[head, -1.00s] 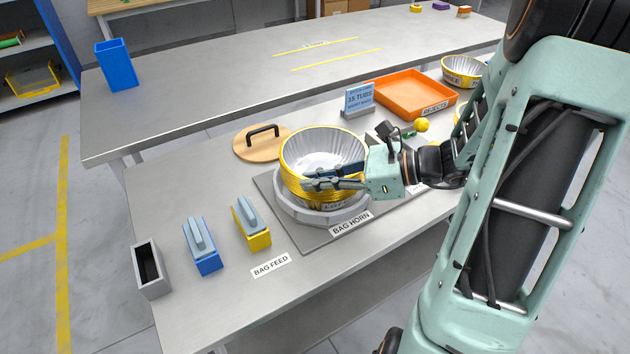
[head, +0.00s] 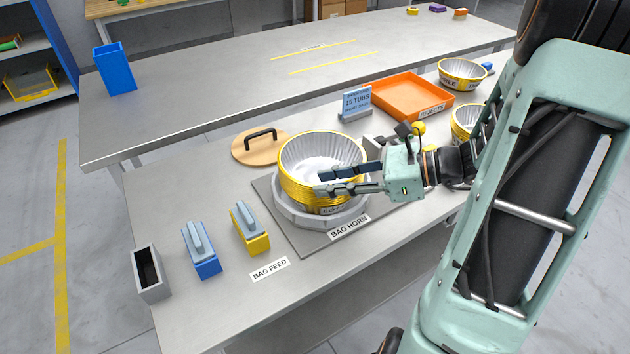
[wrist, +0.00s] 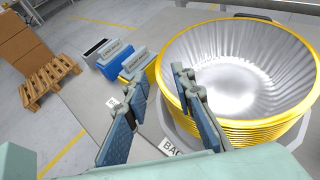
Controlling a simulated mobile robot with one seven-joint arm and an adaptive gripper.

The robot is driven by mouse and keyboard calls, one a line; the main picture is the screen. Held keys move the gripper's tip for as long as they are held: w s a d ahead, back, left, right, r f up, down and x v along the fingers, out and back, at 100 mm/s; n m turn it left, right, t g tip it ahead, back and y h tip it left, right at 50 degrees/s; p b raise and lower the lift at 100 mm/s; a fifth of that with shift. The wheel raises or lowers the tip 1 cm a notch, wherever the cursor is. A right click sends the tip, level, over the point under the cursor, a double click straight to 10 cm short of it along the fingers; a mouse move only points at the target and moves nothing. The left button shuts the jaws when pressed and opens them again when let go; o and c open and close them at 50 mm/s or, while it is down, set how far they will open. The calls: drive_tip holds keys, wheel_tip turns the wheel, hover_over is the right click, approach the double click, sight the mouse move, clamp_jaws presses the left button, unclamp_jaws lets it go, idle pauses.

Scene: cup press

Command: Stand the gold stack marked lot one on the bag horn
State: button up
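The gold stack (head: 300,190) of foil tubs has a silver inside and a dark label low on its front, too small to read surely. It stands upright in the grey faceted ring of the bag horn (head: 290,214), behind the BAG HORN label. The stack also fills the right of the wrist view (wrist: 250,132). My gripper (head: 322,182) is at the stack's right front side, its fingers overlapping the rim and wall. In the wrist view the fingers (wrist: 150,85) are spread apart, the right one in front of the stack's rim. I cannot tell whether they touch it.
A wooden lid (head: 258,148) lies behind. An orange rejects tray (head: 410,97), a sign (head: 356,102) and other gold tubs (head: 462,73) are at the back right.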

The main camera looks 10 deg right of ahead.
drive_tip(key=p+v, duration=0.1)
drive_tip(key=v, duration=0.7)
drive_tip(key=shift+s+r, duration=0.1)
